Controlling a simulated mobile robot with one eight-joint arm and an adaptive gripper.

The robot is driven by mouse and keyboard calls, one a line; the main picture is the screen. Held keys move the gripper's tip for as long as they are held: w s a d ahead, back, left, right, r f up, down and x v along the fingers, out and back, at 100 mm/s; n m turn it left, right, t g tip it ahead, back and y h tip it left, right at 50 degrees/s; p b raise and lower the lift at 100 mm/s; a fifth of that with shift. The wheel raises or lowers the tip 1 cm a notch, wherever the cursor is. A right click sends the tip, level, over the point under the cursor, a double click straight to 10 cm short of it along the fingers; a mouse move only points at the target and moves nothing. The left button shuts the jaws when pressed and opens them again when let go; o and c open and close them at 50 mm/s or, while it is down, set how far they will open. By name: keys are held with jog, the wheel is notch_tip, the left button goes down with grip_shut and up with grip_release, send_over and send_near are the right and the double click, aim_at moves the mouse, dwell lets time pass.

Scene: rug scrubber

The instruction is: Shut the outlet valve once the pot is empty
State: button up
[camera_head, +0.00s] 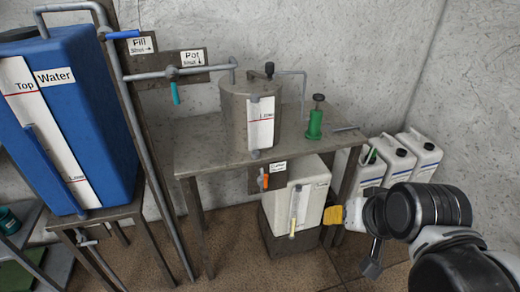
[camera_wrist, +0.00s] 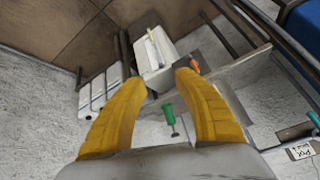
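The pot (camera_head: 234,122) is a grey metal cylinder on the bench, with a white level strip (camera_head: 260,132) marked by a red line. I cannot tell the liquid level in it. Below the bench's front edge is the outlet valve, its orange handle (camera_head: 265,181) hanging roughly downward beside a small label (camera_head: 278,167). The orange handle also shows in the wrist view (camera_wrist: 195,66), beyond my right finger. My gripper (camera_head: 334,215) is right of the white container below the bench, apart from the valve. Its yellow fingers are spread and empty in the wrist view (camera_wrist: 160,82).
A white container (camera_head: 312,205) stands under the outlet. The bench (camera_head: 200,158) carries a green bottle (camera_head: 315,124). White jugs (camera_head: 397,160) stand at right. The blue water tank (camera_head: 95,120), fill valve's blue handle (camera_head: 122,34) and pot valve's teal handle (camera_head: 175,93) are left.

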aim_at(267, 180)
jog(key=w+a+f+m+y+b, duration=0.2)
jog(key=w+a+f+m+y, duration=0.3)
jog(key=w, duration=0.6)
jog(key=w+a+f+m+y+b, duration=0.25)
jog(key=w+m, duration=0.55)
jog(key=w, duration=0.4)
jog(key=w+f+m+t+y+b, duration=0.2)
jog(key=w+f+m+y, duration=0.15)
jog(key=f+m, duration=0.35)
jog(key=w+f+m+t+y+b, duration=0.2)
jog(key=w+f+m, duration=0.25)
jog(key=f, duration=0.55)
jog(key=b+x, duration=0.1)
jog(key=x, duration=0.8)
jog(key=shift+w+a+r, duration=0.15)
jog(key=shift+w+a, duration=0.1)
jog(key=shift+w, duration=0.05)
jog(key=shift+w+a+r, duration=0.1)
jog(key=shift+w+a, duration=0.25)
grip_shut()
